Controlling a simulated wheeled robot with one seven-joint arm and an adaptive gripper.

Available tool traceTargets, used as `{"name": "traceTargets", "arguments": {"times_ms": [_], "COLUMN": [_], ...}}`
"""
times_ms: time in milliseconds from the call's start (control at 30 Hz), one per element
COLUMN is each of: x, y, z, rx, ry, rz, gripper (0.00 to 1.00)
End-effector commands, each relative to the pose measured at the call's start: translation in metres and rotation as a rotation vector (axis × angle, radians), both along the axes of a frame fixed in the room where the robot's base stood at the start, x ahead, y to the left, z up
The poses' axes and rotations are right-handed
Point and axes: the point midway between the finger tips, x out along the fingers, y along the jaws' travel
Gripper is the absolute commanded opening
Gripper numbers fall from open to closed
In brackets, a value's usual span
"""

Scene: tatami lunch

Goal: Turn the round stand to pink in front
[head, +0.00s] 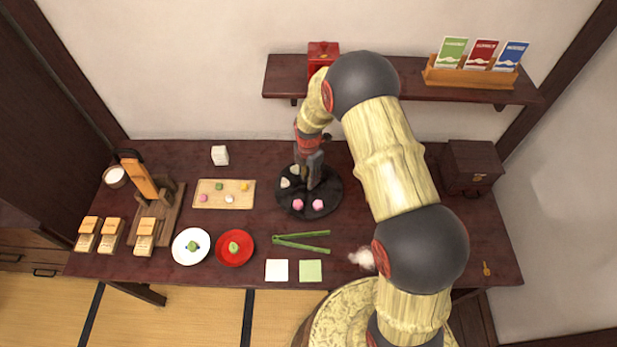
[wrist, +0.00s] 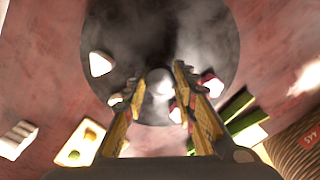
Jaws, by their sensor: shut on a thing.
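The round stand (head: 329,189) is a dark disc near the back middle of the table. Two pink pieces (head: 318,205) sit on its near side, toward me. White pieces (head: 285,183) sit on its left and back-left. My gripper (head: 312,184) reaches down over the stand's middle. In the wrist view, my gripper (wrist: 160,82) has its fingers on either side of the stand's pale round centre knob (wrist: 160,86), shut on it. The stand's dark surface (wrist: 205,45) fills the upper middle there, with a white piece (wrist: 100,64) at left. My arm may hide the stand's back-right part.
A board of small sweets (head: 211,203) lies left of the stand. Green tongs (head: 302,241), a red plate (head: 235,262) and a white plate (head: 177,257) lie in front. A wall shelf (head: 285,77) runs behind. A dark box (head: 470,160) stands at right.

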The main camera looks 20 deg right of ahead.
Motion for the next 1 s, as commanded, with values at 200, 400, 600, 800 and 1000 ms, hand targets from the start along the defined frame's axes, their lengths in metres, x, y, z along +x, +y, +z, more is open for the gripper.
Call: {"name": "traceTargets", "arguments": {"times_ms": [200,400,600,800,1000], "x": [0.0000,0.0000,0.0000,0.0000,0.0000], "y": [-0.0004,-0.0004,-0.0004,-0.0002,-0.0001], "z": [-0.0003,-0.0003,-0.0002,-0.0001,0.0000], "rx": [0.000,0.000,0.000,0.000,0.000], "ry": [0.000,0.000,0.000,0.000,0.000], "rz": [0.012,0.012,0.012,0.011,0.012], "gripper": [0.00,0.00,0.32,0.43,0.47]}}
